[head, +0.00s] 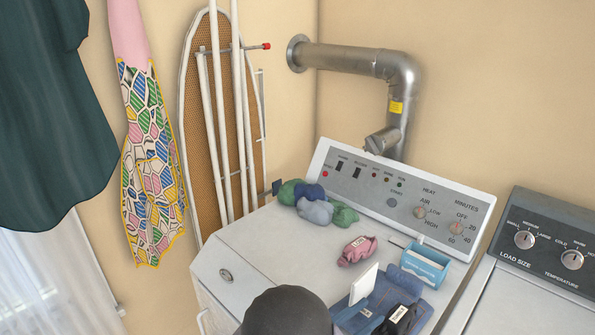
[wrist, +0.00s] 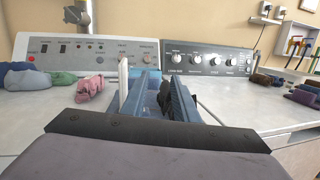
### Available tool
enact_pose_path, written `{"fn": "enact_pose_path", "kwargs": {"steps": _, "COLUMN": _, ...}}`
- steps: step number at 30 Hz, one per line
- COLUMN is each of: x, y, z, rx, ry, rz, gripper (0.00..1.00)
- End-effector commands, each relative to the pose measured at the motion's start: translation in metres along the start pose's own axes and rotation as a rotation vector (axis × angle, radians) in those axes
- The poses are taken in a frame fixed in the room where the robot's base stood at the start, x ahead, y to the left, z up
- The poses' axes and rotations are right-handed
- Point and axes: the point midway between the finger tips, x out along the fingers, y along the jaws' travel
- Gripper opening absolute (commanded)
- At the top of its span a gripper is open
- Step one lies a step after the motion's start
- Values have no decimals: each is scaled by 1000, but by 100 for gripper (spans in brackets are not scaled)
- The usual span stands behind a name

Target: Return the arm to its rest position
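My arm's dark rounded end (head: 285,312) is at the bottom of the head view, over the front of the dryer top. No object is visibly held. Just beyond it is a blue item or tray (head: 385,297) with a white upright panel (head: 363,283) and a black labelled object (head: 396,319) at it. How far apart they are from the gripper is hard to tell.
The dryer's control panel (head: 395,197) stands at the back. A cloth heap (head: 316,207), a pink bundle (head: 357,250) and a light blue box (head: 425,264) lie on its top. The washer (head: 510,305) is right. An ironing board (head: 222,130) and hanging clothes (head: 150,160) are left.

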Motion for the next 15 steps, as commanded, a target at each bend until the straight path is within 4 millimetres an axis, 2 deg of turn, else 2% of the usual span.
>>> {"fn": "enact_pose_path", "kwargs": {"steps": 1, "x": 13, "y": -19, "z": 16, "rx": 24, "ry": -2, "rz": -81, "gripper": 27}}
{"fn": "enact_pose_path", "kwargs": {"steps": 2, "x": 20, "y": -33, "z": 18, "rx": 41, "ry": 4, "rz": -135, "gripper": 27}}
{"fn": "enact_pose_path", "kwargs": {"steps": 5, "x": 35, "y": -89, "z": 8, "rx": 113, "ry": 98, "rz": -368, "gripper": 27}}
{"fn": "enact_pose_path", "kwargs": {"steps": 7, "x": 33, "y": -130, "z": -6, "rx": 185, "ry": 212, "rz": -562, "gripper": 27}}
{"fn": "enact_pose_path", "kwargs": {"steps": 9, "x": 20, "y": -166, "z": -22, "rx": 282, "ry": 329, "rz": -761, "gripper": 27}}
{"fn": "enact_pose_path", "kwargs": {"steps": 12, "x": -12, "y": -197, "z": -45, "rx": 466, "ry": 490, "rz": -1034, "gripper": 27}}
{"fn": "enact_pose_path", "kwargs": {"steps": 15, "x": -47, "y": -201, "z": -63, "rx": 694, "ry": 629, "rz": -1275, "gripper": 27}}
